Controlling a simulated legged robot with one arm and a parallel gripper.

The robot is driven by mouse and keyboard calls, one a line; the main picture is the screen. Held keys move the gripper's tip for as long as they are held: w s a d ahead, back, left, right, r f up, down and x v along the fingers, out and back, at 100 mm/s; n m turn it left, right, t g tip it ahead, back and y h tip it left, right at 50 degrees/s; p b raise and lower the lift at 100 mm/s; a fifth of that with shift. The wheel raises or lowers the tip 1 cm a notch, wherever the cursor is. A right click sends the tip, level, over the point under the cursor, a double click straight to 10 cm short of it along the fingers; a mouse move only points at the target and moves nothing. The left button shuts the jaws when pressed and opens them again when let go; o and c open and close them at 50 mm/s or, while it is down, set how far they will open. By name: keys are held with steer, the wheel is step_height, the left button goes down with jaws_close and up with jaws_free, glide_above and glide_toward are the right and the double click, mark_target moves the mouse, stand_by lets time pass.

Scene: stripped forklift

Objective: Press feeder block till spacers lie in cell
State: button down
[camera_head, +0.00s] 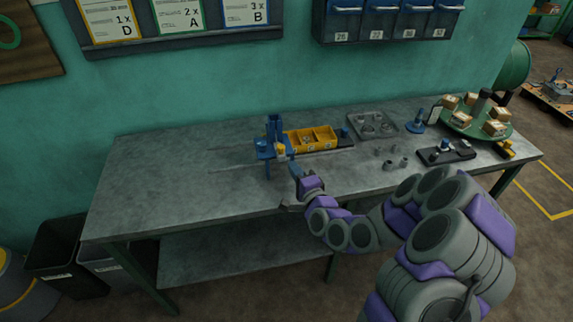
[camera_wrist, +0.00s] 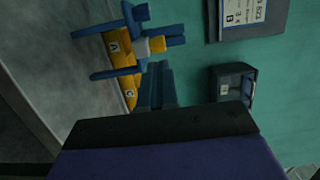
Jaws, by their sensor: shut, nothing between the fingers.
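The blue feeder (camera_head: 270,142) stands on the workbench, left of centre, and also shows in the wrist view (camera_wrist: 92,42). A yellow block (camera_head: 281,152) sits at its front right; in the wrist view a yellow and pale block (camera_wrist: 157,44) sits at the blue frame. The yellow tray with cells (camera_head: 312,138) runs right from the feeder; cells marked A and C show in the wrist view. I cannot make out the spacers in the cells. My gripper (camera_head: 295,171) is shut and empty, just in front and right of the feeder, apart from it in the head view.
A grey tray of parts (camera_head: 373,125), loose grey pieces (camera_head: 390,163), a black fixture (camera_head: 446,152) and a green turntable with boxes (camera_head: 475,122) occupy the bench's right side. Blue bins (camera_head: 388,20) hang on the wall above. The bench's left side is mostly clear.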

mark_target(283, 145)
steer(key=x, duration=0.6)
steer(key=shift+w+a, duration=0.15)
steer(key=shift+w, duration=0.1)
steer(key=b+x, duration=0.1)
steer(key=x, duration=0.1)
steer(key=b+x, duration=0.1)
steer(key=x, duration=0.1)
steer(key=shift+w+d+f, duration=0.1)
steer(key=shift+w+d, duration=0.25)
steer(key=shift+w+a, duration=0.1)
steer(key=shift+w, duration=0.25)
steer(key=shift+w+r, duration=0.1)
steer(key=shift+r, duration=0.2)
